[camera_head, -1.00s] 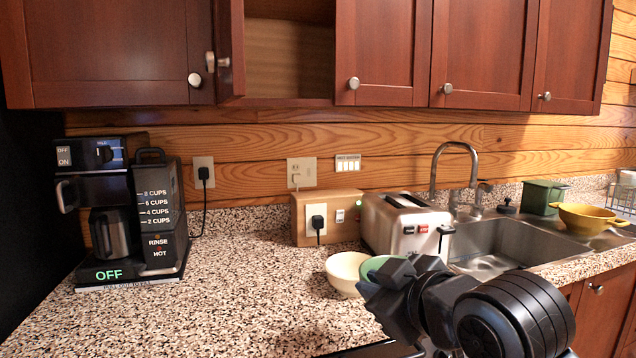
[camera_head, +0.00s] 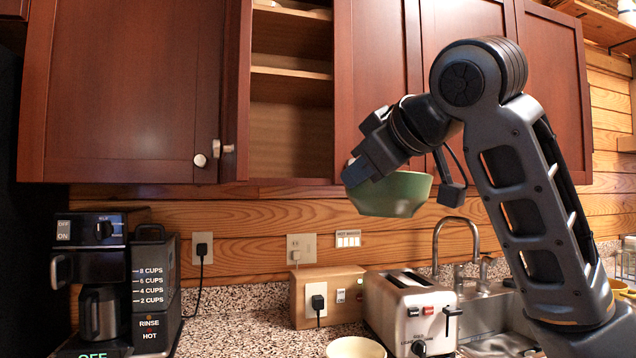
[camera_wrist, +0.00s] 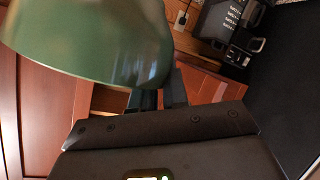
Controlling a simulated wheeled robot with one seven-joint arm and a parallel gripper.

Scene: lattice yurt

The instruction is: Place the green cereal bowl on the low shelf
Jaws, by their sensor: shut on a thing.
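The green cereal bowl (camera_head: 398,196) is held up in the air in front of the upper cabinets, above the toaster. My gripper (camera_head: 366,166) is shut on the bowl's left rim. In the wrist view the green bowl (camera_wrist: 100,40) fills the upper left, with my gripper's fingers (camera_wrist: 158,98) at its edge. The open cabinet (camera_head: 290,110) to the left of the bowl shows bare shelf boards; its lowest shelf surface is hidden from this low angle. Its door (camera_head: 236,90) stands swung open on the left side.
A cream bowl (camera_head: 356,348) stands on the counter below. The toaster (camera_head: 410,310), a wooden outlet box (camera_head: 325,292) and a coffee maker (camera_head: 100,280) line the counter. Closed cabinet doors (camera_head: 372,70) border the opening on the right. The air before the opening is clear.

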